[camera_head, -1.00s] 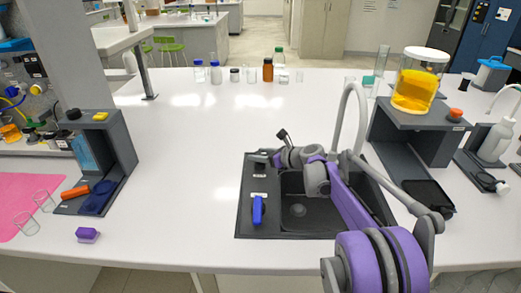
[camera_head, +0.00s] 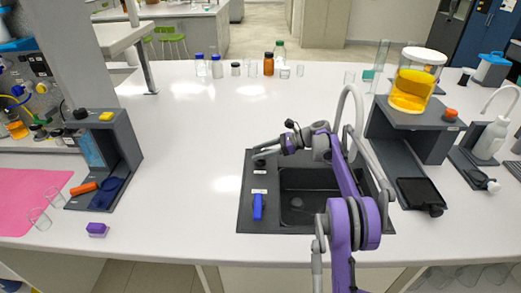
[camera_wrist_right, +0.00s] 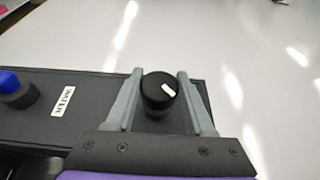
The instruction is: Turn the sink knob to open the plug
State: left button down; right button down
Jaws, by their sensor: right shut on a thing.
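The dark sink (camera_head: 310,182) is set into the white bench, with a panel along its left side. A black round knob with a white mark (camera_wrist_right: 160,90) shows in the wrist view, standing upright on the panel. My right gripper (camera_wrist_right: 158,98) is shut on this knob, one grey finger on each side. In the head view my right gripper (camera_head: 262,158) is at the panel's back end and mostly covers the knob. The drain (camera_head: 296,202) shows as a round spot in the basin; its plug state cannot be told. My left gripper is not in view.
A blue handle (camera_head: 257,207) stands in front on the same panel; a label reading WATER (camera_wrist_right: 63,101) lies between it and the knob. A dark stand with a yellow-filled jar (camera_head: 411,90) is at right.

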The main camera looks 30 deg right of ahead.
aim_at(260, 151)
dwell(0.5)
jog(key=shift+c, duration=1.4)
grip_release()
notch_tip(260, 151, up, 10)
jog(key=shift+p, duration=0.45)
